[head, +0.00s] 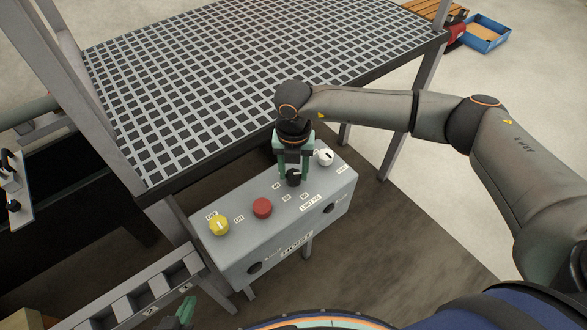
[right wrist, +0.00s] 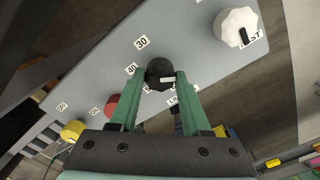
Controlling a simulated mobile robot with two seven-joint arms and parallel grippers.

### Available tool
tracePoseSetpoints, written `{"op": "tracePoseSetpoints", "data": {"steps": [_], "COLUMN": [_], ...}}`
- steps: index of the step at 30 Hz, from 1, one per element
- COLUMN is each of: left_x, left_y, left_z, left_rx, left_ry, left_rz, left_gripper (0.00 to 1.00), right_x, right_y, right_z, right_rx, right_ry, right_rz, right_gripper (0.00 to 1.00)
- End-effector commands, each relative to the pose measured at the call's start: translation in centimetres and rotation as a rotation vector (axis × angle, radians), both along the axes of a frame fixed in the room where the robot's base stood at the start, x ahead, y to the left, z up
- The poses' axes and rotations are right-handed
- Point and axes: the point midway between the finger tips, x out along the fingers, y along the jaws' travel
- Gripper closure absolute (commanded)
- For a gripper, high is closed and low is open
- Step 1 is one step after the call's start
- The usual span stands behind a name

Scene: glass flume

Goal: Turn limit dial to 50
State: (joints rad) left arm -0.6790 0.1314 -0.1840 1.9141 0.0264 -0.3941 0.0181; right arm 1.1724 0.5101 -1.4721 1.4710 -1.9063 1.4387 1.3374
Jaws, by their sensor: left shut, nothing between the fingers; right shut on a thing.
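The limit dial (right wrist: 158,70) is a black round knob on the sloping top of a grey control box (head: 325,197). My right gripper (head: 292,176) reaches down over it, its green fingers closed on the dial's sides. In the right wrist view my right gripper (right wrist: 166,80) has a finger on each side of the dial. The labels 30 (right wrist: 141,42) and 40 (right wrist: 131,68) show beside it; other labels are partly hidden by the fingers. A white mark shows on the dial, but I cannot tell its reading. My left gripper (head: 185,312) shows only as a green tip at the bottom edge, shut and empty.
The box also carries a yellow knob (head: 219,226), a red button (head: 262,208) and a white knob (head: 325,157). A grated table (head: 250,70) stands just behind the box. A grey metal rail (head: 140,298) lies to its left. Open floor lies to the right.

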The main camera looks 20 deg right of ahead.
Motion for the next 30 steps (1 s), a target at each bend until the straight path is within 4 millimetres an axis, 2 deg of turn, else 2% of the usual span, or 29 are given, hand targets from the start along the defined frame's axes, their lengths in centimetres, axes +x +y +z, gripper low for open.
{"op": "tracePoseSetpoints", "data": {"steps": [14, 30], "left_x": [0.0, 0.0], "left_y": [0.0, 0.0], "left_z": [-0.9, -5.0], "left_rx": [0.0, 0.0], "left_ry": [0.0, 0.0], "left_rz": [0.0, 0.0], "left_gripper": [1.0, 1.0], "right_x": [0.0, 0.1], "right_y": [0.0, 0.0], "right_z": [-0.2, -0.3], "right_rx": [0.0, -0.001], "right_ry": [-0.001, -0.004], "right_rz": [0.077, 0.536], "right_gripper": [1.0, 1.0]}}
